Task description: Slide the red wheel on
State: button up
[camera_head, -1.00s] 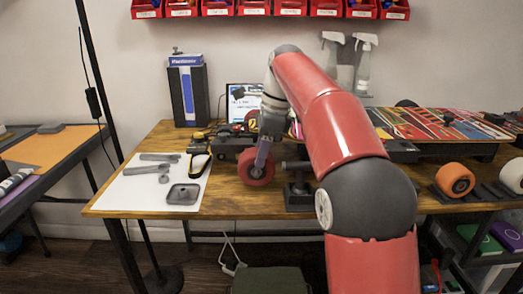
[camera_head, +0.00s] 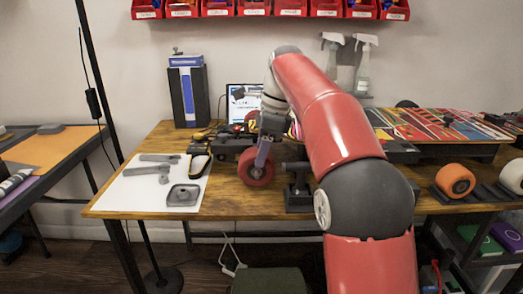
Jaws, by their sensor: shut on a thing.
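The red wheel (camera_head: 256,170) is held upright just above or at the wooden table, left of a dark stand. My gripper (camera_head: 263,153) is shut on the red wheel from above, with its fingers over the wheel's upper part. A dark metal stand or truck with a stub (camera_head: 298,190) is just right of the wheel, with a visible gap between them. My arm hides part of what lies behind. Another red wheel (camera_head: 252,117) shows partly behind my gripper.
A white mat (camera_head: 136,190) with grey tools and a small dark tray (camera_head: 183,195) lies at the left. An orange wheel (camera_head: 455,180) and a white wheel (camera_head: 513,176) sit at the right. A colourful board (camera_head: 437,124) lies at the back right. A laptop-like screen (camera_head: 240,100) stands behind.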

jog(key=o, duration=1.1)
jog(key=c, duration=0.3)
jog(key=shift+v, duration=3.4)
jog(key=shift+d+r, duration=0.1)
jog(key=shift+r, duration=0.25)
jog(key=shift+s, duration=0.1)
